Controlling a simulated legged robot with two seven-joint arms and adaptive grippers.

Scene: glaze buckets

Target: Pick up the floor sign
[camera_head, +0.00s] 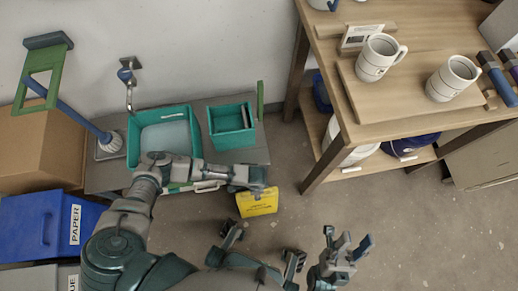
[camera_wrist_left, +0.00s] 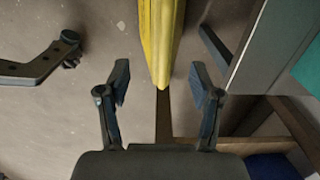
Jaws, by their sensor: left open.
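The yellow floor sign (camera_head: 258,203) stands on the concrete floor in front of the sink bench, its top partly hidden by my left gripper. My left gripper (camera_head: 258,181) reaches over the sign from the left. In the left wrist view the sign (camera_wrist_left: 160,40) shows edge-on as a yellow strip, ahead of and between the spread fingers of the left gripper (camera_wrist_left: 160,85). The fingers are open and a gap shows on both sides of the sign. My right gripper (camera_head: 343,247) is low at the bottom of the head view, fingers apart and empty, away from the sign.
A bench with a teal sink (camera_head: 165,140) and teal box (camera_head: 231,126) stands behind the sign. A wooden table (camera_head: 385,117) with mugs stands at the right. A blue paper bin (camera_head: 45,225) and cardboard box (camera_head: 40,145) are at the left. Floor at lower right is clear.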

